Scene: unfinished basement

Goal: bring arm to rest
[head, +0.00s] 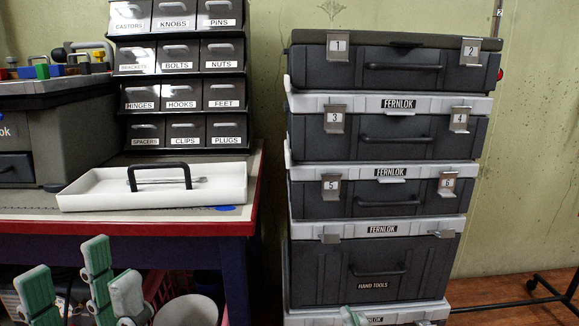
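My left gripper (84,277) shows at the lower left of the head view, in front of the workbench's lower part. Its grey-green fingers point up and stand apart, with nothing between them. A small pale green tip (352,316) shows at the bottom edge, in front of the tool box stack. It looks like part of my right gripper; the rest is out of the picture.
A workbench (120,227) on the left holds a white tray (225,184) with a black handle and a rack of labelled drawers (178,75). A tall stack of dark Fernlok tool boxes (385,190) stands right of it. Under the bench are a pink basket (160,287) and a pale bucket (187,311).

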